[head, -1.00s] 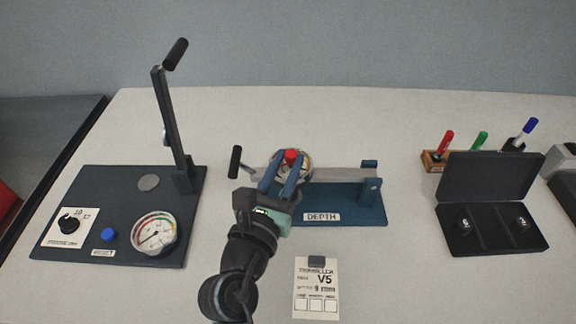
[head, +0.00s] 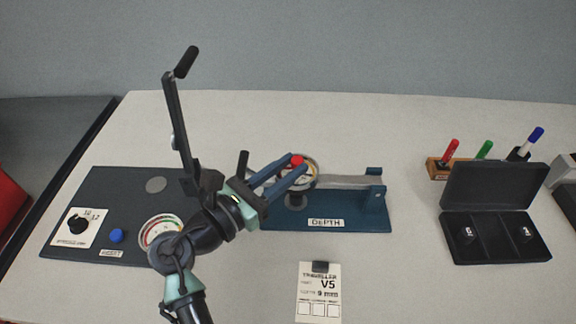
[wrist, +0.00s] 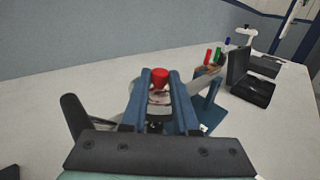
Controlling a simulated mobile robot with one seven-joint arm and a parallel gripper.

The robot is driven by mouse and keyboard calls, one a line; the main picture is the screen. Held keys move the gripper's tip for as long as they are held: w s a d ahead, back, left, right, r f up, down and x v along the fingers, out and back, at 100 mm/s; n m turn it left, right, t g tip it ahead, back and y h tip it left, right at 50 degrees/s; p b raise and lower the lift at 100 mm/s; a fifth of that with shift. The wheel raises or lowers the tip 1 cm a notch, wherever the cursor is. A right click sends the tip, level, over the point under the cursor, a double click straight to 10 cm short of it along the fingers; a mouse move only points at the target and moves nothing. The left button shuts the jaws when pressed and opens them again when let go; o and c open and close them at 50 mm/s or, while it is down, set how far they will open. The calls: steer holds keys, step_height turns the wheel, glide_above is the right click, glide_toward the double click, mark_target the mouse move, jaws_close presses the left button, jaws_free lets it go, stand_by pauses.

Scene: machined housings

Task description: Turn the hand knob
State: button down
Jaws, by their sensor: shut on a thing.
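The depth fixture (head: 345,219) is a blue base marked DEPTH, with a grey arm and a round dial (head: 311,168) at its left. A red knob (head: 297,160) sits at the dial. My gripper (head: 298,165) reaches it from the lower left, its two blue fingers shut on the red knob. In the wrist view the red knob (wrist: 160,74) shows between the fingertips, and the fingers partly hide the dial. A black crank handle (head: 243,164) stands upright just left of the fingers; it also shows in the wrist view (wrist: 81,117).
A dark panel (head: 100,187) at the left has a tall lever (head: 177,120), a black dial knob (head: 77,225), a blue button (head: 116,236) and a gauge partly behind my arm. An open black case (head: 493,190) and several markers stand right. A paper tag (head: 319,295) lies in front.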

steer(key=shift+f, duration=0.1)
steer(key=c, duration=0.7)
jaws_free()
steer(key=v, duration=1.3)
